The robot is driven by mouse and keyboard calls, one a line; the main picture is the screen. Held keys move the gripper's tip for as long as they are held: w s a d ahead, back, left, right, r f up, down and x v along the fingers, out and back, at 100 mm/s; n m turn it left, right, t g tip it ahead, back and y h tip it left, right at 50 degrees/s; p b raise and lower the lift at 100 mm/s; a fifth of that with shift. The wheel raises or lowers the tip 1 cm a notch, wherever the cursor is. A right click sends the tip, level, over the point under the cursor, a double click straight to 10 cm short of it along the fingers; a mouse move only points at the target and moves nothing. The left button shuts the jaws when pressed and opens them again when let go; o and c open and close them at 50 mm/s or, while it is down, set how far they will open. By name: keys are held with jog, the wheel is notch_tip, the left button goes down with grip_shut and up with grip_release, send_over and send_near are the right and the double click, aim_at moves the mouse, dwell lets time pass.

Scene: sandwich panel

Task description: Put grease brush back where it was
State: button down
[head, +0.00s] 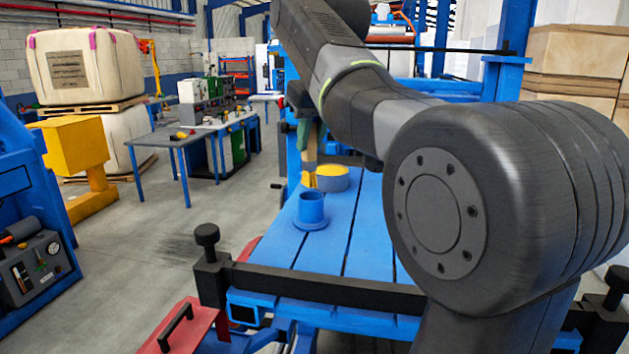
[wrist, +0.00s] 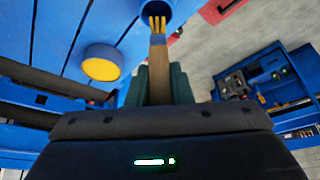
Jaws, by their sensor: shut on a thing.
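The grease brush has a tan handle and yellow bristles. It hangs bristles down from my gripper (head: 309,133) in the head view, where its handle (head: 309,160) shows. My gripper (wrist: 159,86) has green fingers shut on the handle of the brush (wrist: 158,62) in the wrist view. A blue cup-shaped holder (head: 312,209) on a round base stands on the blue slotted table (head: 355,250), nearer the head camera than the brush. In the wrist view the bristles overlap the mouth of the holder (wrist: 174,8); I cannot tell whether they are inside it.
A dark bar (head: 325,287) crosses the table's near edge. Table surface right of the holder is clear.

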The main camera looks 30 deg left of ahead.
aim_at(313, 164)
jog(key=shift+f, duration=3.3)
jog(key=shift+f, duration=0.25)
jog(key=c, duration=1.3)
grip_release()
jog(key=shift+r, duration=0.1)
jog(key=v, duration=1.2)
jog(key=shift+r, duration=0.15)
jog(key=shift+w, duration=0.1)
